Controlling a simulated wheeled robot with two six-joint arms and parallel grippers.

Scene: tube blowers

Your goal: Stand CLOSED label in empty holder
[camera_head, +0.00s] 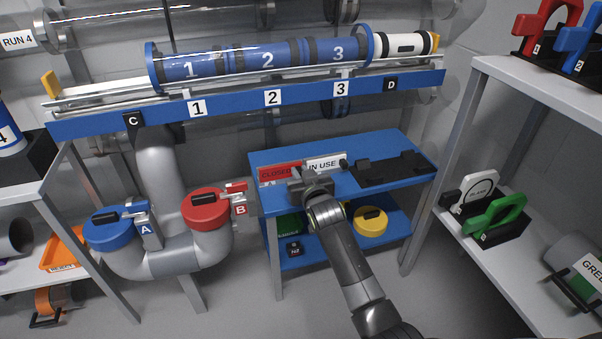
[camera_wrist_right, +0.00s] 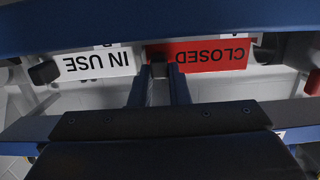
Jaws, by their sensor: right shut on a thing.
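The CLOSED label (camera_head: 277,173) is a red plate with dark lettering, at the left front of the blue table; it shows upside down in the right wrist view (camera_wrist_right: 215,56). My right gripper (camera_head: 310,184) is at the label's right end in the head view. In the right wrist view its fingers (camera_wrist_right: 159,78) are shut on a small dark grip at that end. The plate looks upright; I cannot tell whether it touches the table. The white IN USE label (camera_head: 323,164) stands beside it. Black blocks (camera_head: 369,172) lie to the right; I cannot tell whether one is the empty holder.
The blue table (camera_head: 385,143) has bare top behind the labels. A yellow round part (camera_head: 370,222) sits on its lower shelf. A blue rail (camera_head: 240,98) with numbered tubes runs above. A red cap (camera_head: 206,208) is left of the table, and a grey shelf (camera_head: 480,235) is right.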

